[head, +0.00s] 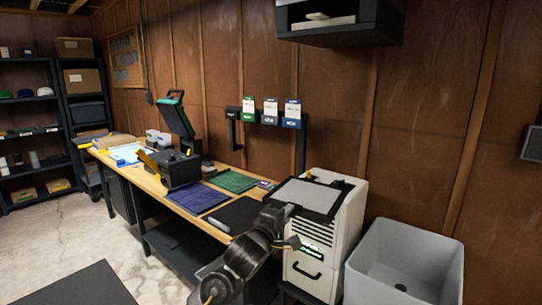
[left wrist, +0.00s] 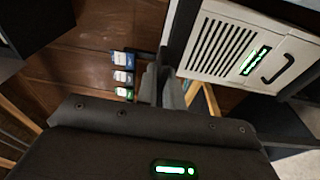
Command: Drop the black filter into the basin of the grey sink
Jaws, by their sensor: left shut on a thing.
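The black filter (head: 328,212) is a flat black frame with a pale grey panel. In the head view it lies or hovers over the top of the white cabinet; I cannot tell if it touches. My left gripper (head: 288,210) is shut on its near left edge. In the left wrist view the fingers (left wrist: 166,88) are close together, and the filter is hard to make out there. The grey sink (head: 447,262) stands right of the cabinet at the lower right, its basin open and empty with a dark drain. My right gripper is not in view.
The white cabinet (head: 312,262) stands between the workbench (head: 160,184) and the sink. It also shows in the left wrist view (left wrist: 218,42). A black wall unit (head: 345,36) hangs above. Card holders (head: 270,112) are on the wall behind. Dark shelves (head: 32,130) stand far left.

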